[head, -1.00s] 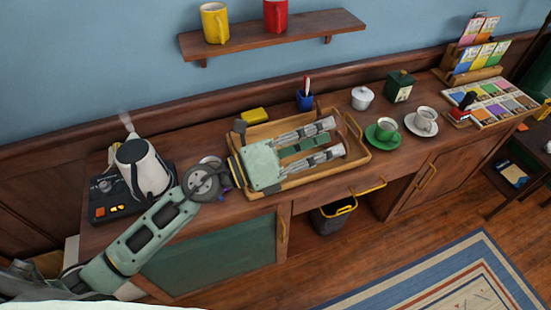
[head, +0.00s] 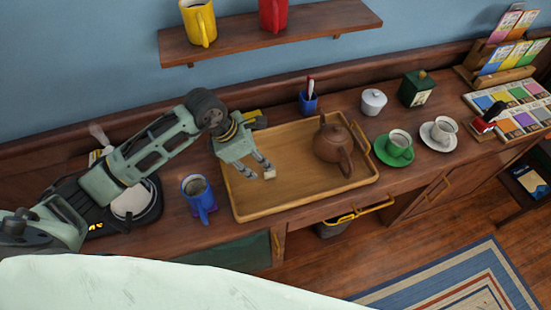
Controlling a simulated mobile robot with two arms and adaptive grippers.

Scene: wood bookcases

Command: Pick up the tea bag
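A small pale beige piece, which looks like the tea bag (head: 270,174), shows in the head view over the left half of the wooden tray. My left gripper (head: 262,176) points down over the tray with its two fingers apart. The piece is at the tip of the right-hand finger. I cannot tell whether they touch or whether the piece lies on the tray floor. My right gripper is not in view.
The tray (head: 300,205) also holds a brown teapot (head: 333,143). A blue mug (head: 198,195) stands left of it. A shelf (head: 280,38) with yellow and red mugs is above.

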